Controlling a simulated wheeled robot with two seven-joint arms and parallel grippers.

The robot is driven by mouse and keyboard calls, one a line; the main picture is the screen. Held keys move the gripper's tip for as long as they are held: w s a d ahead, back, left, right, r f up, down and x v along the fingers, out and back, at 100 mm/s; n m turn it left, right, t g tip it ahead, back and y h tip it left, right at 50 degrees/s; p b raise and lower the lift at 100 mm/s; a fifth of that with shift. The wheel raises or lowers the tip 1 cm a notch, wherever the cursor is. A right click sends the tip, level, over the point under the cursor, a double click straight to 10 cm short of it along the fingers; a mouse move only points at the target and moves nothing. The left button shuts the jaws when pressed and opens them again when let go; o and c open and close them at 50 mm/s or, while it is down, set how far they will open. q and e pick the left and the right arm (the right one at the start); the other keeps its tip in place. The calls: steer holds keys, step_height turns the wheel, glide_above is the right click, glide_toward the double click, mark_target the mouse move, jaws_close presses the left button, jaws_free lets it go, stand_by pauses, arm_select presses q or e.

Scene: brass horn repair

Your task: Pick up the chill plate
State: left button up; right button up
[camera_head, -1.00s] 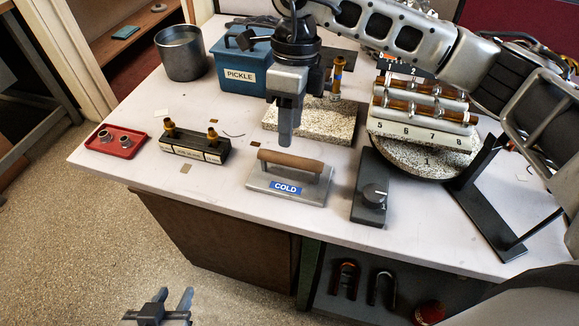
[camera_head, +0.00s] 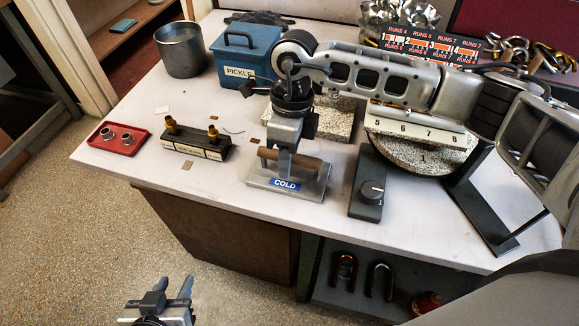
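The chill plate (camera_head: 312,186) is a flat grey metal plate with a brown bar handle (camera_head: 305,163) and a blue "COLD" label (camera_head: 285,184). It lies on the front middle of the white table. My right gripper (camera_head: 284,163) points down at the handle, with a finger in front of the bar's left-middle part. The other finger is hidden, so whether it is closed on the bar does not show. My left gripper (camera_head: 174,286) is low at the bottom edge, in front of the table, with its two fingers apart and nothing between them.
Left of the plate are a black block with brass pieces (camera_head: 196,147) and a red tray (camera_head: 118,142). Behind are a speckled slab (camera_head: 338,118), a blue PICKLE box (camera_head: 240,58) and a metal pot (camera_head: 181,52).

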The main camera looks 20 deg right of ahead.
jaws_close()
steer(key=shift+r, duration=0.1)
